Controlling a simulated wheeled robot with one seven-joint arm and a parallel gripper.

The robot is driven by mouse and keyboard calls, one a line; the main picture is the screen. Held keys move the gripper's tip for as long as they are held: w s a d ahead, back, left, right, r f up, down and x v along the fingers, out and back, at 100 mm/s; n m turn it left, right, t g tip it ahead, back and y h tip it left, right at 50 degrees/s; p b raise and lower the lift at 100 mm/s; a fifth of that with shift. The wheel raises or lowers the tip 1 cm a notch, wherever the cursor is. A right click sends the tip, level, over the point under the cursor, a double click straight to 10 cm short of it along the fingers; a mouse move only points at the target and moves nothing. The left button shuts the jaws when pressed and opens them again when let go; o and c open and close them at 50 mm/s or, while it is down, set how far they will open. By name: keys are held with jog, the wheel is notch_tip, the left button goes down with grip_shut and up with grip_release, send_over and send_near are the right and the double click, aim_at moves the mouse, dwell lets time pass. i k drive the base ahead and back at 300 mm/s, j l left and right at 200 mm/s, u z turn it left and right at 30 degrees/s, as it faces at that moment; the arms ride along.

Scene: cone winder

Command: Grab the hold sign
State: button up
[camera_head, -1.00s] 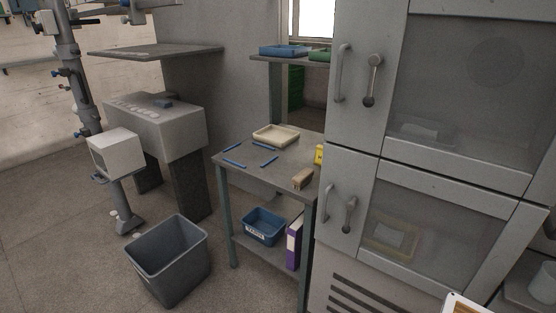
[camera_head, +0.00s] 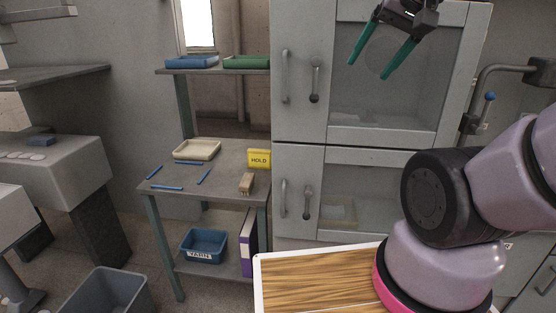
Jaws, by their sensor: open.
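The yellow hold sign (camera_head: 259,158) stands upright at the back right of the small grey table (camera_head: 222,187), close to the grey cabinet. Its face reads HOLD. My gripper (camera_head: 375,63) is at the top of the view, in front of the upper cabinet door. Its two green fingers are apart with nothing between them. It is well above and to the right of the sign, not touching it.
A wooden brush-like block (camera_head: 246,183) lies just in front of the sign. A cream tray (camera_head: 197,149) and several blue sticks (camera_head: 167,187) share the table. The cabinet (camera_head: 300,150) with protruding handles borders the table's right side. A grey bin (camera_head: 110,290) stands on the floor.

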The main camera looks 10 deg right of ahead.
aim_at(256, 158)
jog(key=j, duration=0.65)
jog(key=i+j+z, duration=0.1)
jog(key=j+z, duration=0.25)
jog(key=j, duration=0.6)
jog(key=j+z, duration=0.35)
jog(key=j, duration=0.55)
jog(key=k+j+z, duration=0.1)
jog(key=j+z, duration=0.25)
jog(key=j, duration=0.6)
jog(key=i+j, duration=0.1)
jog(key=i, duration=0.2)
